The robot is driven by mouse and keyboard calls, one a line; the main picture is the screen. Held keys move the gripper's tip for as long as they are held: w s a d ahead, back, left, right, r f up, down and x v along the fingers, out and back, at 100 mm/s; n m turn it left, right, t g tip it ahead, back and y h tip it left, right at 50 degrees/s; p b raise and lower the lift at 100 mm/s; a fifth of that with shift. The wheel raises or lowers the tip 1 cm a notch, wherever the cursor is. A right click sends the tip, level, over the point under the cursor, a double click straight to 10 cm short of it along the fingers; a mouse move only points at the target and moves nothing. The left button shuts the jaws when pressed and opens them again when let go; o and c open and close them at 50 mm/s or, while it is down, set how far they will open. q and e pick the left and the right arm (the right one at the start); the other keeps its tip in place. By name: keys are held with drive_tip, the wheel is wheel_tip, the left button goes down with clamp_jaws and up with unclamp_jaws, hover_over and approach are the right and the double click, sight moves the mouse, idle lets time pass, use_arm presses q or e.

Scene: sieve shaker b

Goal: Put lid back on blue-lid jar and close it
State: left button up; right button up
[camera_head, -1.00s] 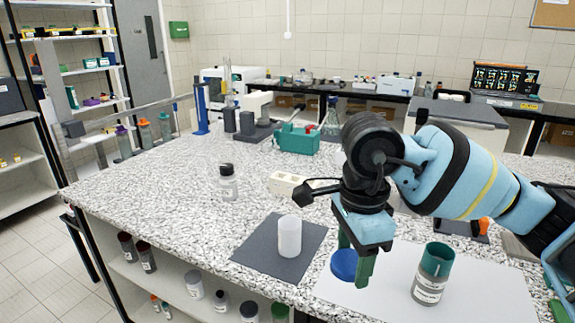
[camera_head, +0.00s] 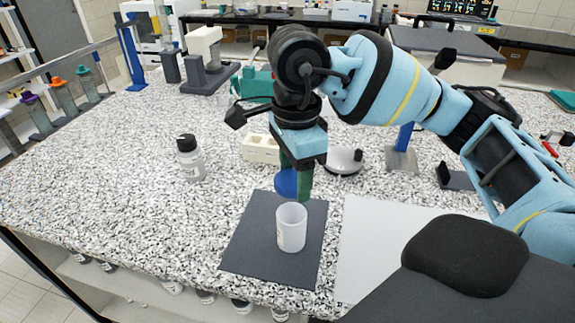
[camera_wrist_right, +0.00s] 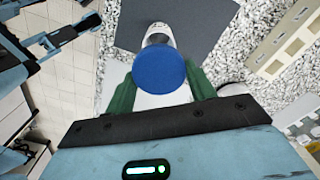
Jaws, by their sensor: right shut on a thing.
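My right gripper (camera_head: 294,188) is shut on the blue lid (camera_head: 287,183), which also shows between the green fingers in the right wrist view (camera_wrist_right: 159,70). The lid is tilted steeply in the head view. An open white jar (camera_head: 291,229) stands upright on the dark mat, just below and in front of the gripper. The lid is apart from the jar and behind its rim. In the right wrist view the jar (camera_wrist_right: 158,36) shows partly, mostly hidden by the lid. I do not see my left gripper in the head view.
The dark mat (camera_head: 250,250) lies beside a white sheet (camera_head: 365,235). A black-capped bottle (camera_head: 189,160) stands to the left. A cream block (camera_head: 261,149) and a round metal dish (camera_head: 343,161) lie behind. Free counter lies left of the mat.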

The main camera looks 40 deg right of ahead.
drive_tip(key=shift+s+f, duration=0.15)
drive_tip(key=shift+f, duration=0.25)
drive_tip(key=shift+f+b, duration=0.5)
drive_tip(key=shift+f, duration=0.2)
drive_tip(key=shift+f+b, duration=0.9)
drive_tip(key=shift+f, duration=0.8)
use_arm(q)
drive_tip(key=f, duration=0.1)
drive_tip(key=s+f, duration=0.1)
drive_tip(key=f, duration=0.1)
drive_tip(key=shift+s+d+f+g, duration=0.1)
drive_tip(key=shift+s+f+g, duration=0.1)
drive_tip(key=shift+g, duration=0.1)
drive_tip(key=shift+s+f, duration=0.1)
drive_tip(key=shift+s, duration=0.15)
use_arm(e)
drive_tip(key=shift+f, duration=0.1)
use_arm(q)
drive_tip(key=shift+s+f+b, duration=0.2)
drive_tip(key=shift+f+b, duration=0.2)
use_arm(e)
drive_tip(key=shift+f, duration=0.55)
